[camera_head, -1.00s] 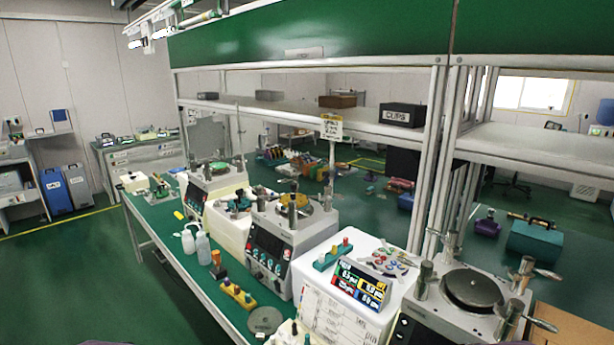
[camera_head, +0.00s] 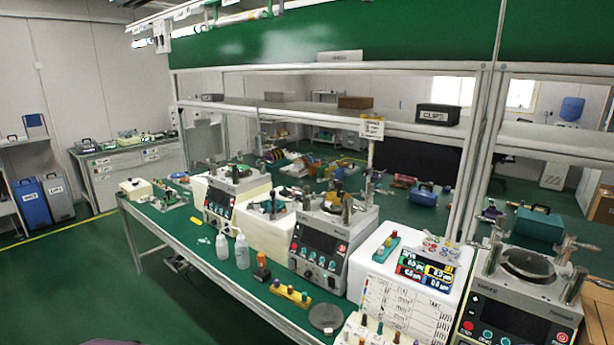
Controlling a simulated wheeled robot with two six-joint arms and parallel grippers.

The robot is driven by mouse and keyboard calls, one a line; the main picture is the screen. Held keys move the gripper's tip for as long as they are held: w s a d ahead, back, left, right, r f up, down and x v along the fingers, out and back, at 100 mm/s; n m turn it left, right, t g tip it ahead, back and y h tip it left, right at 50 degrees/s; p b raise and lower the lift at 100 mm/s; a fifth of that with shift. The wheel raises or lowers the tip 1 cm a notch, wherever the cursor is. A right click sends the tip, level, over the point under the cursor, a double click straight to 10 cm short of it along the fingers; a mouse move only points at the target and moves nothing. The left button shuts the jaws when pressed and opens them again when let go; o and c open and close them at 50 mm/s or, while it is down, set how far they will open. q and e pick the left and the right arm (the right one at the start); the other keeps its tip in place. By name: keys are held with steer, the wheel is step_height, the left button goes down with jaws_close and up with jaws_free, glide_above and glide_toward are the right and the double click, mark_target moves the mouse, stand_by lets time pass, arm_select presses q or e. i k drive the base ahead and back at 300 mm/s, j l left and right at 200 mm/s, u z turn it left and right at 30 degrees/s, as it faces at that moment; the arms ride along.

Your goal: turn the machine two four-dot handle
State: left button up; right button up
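Lapping machines stand in a row on the green bench. The left one (camera_head: 222,212) has a dark front panel and a round top. The middle one (camera_head: 320,254) has a dark panel with several small knobs (camera_head: 311,259) and metal posts around its top plate. The right one (camera_head: 505,312) is nearest, with a round dark plate and lever-like metal handles (camera_head: 577,284) on its top. Dot marks and machine numbers are too small to read, so I cannot tell which handle bears four dots. Neither of my grippers is in view.
A white box (camera_head: 407,318) with a coloured display (camera_head: 425,270) stands between the middle and right machines. The floor at left is clear.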

mark_target(332, 175)
steer(key=i+j, duration=0.2)
steer(key=j, duration=0.15)
steer(key=i+j+z, duration=0.15)
steer(key=j, duration=0.2)
steer(key=i+j, duration=0.15)
steer(key=j, duration=0.25)
steer(key=i+j+z, duration=0.1)
steer(key=j, duration=0.25)
steer(key=i+j, duration=0.25)
steer(key=j, duration=0.15)
steer(key=i+j+z, duration=0.15)
steer(key=j, duration=0.25)
steer(key=i+j, duration=0.2)
steer(key=i+j+z, duration=0.15)
steer(key=j, duration=0.25)
steer(key=i+j, duration=0.25)
steer(key=i+j+z, duration=0.15)
steer(key=j, duration=0.3)
steer(key=i+z, duration=0.1)
steer(key=i, duration=0.3)
